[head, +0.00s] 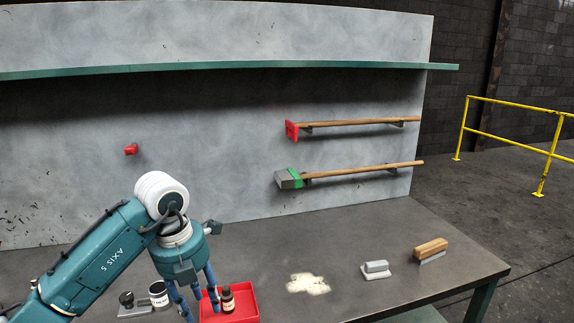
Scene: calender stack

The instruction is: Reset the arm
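My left arm comes in from the lower left, and its gripper (199,305) points down over the workbench. Its blue fingers stand apart with nothing seen between them, at the left side of a red tray (246,291). A small brown bottle (227,300) with a dark cap stands at the tray, just right of the fingers; I cannot tell whether they touch it. My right gripper is not in view.
A white jar (159,294) and a grey tool (133,308) stand left of the gripper.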

